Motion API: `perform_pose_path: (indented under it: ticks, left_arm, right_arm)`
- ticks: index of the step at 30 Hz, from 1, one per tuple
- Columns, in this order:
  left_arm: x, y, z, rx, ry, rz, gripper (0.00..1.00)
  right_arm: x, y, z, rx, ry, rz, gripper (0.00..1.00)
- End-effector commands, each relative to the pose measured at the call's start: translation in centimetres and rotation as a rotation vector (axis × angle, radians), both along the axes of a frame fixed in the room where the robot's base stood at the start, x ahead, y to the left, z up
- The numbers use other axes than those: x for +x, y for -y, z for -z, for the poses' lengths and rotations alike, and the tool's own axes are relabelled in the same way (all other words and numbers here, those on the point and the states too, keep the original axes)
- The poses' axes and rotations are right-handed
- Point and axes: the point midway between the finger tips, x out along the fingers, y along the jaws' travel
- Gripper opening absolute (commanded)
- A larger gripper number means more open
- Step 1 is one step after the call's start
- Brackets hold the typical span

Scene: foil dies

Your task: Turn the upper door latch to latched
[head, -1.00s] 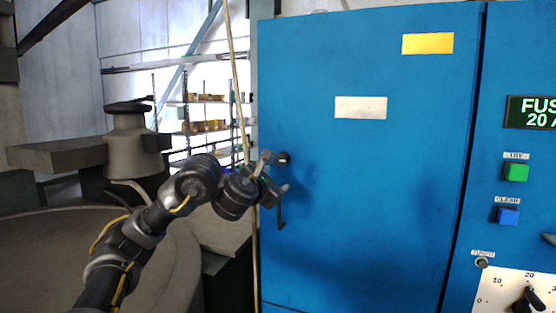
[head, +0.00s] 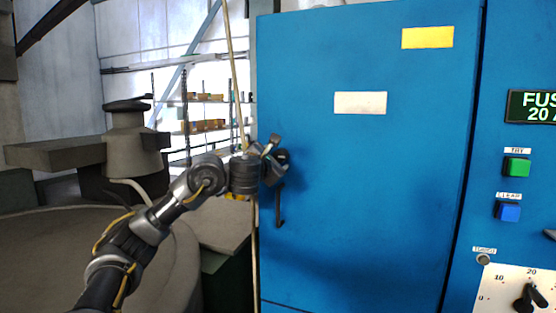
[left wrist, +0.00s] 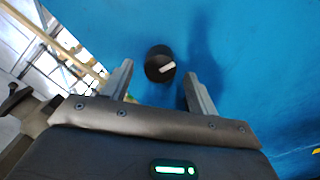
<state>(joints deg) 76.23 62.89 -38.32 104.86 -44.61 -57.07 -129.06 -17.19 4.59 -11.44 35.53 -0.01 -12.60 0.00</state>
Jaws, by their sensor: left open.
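The upper door latch is a round black knob with a pale bar on its face, and it shows in the left wrist view (left wrist: 160,64). The bar lies tilted, its right end higher. The knob is on the left side of the blue door (head: 370,190). My left gripper (head: 278,150) is open at the knob. In the left wrist view its two fingers stand on either side of the knob, with gaps between; I cannot tell how deep they reach. In the head view the gripper mostly hides the knob. My right gripper is out of view.
A black door handle (head: 280,206) hangs just below the gripper. A green button (head: 517,167), a blue button (head: 508,212) and a dial (head: 529,298) are on the panel at right. A thin pole (head: 240,90) rises left of the door.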

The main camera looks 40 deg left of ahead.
Motion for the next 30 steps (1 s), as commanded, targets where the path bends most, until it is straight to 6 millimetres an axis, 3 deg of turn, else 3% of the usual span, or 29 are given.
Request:
perform_pose_path:
  ticks: [6, 17, 27, 30]
  left_arm:
    - [2.0, -0.6, 0.0, -0.003, -0.002, 0.001, 0.59]
    - [2.3, -0.7, 0.0, 0.000, -0.001, 0.002, 0.59]
    - [2.3, -0.7, 0.0, 0.000, -0.001, 0.001, 0.14]
    - [2.3, -0.7, 0.0, -0.001, -0.001, 0.001, 0.14]
  right_arm:
    - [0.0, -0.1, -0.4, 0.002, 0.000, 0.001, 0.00]
    - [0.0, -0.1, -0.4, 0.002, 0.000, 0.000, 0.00]
    - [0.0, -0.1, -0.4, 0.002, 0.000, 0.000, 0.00]
    - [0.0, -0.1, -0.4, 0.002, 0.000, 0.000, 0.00]
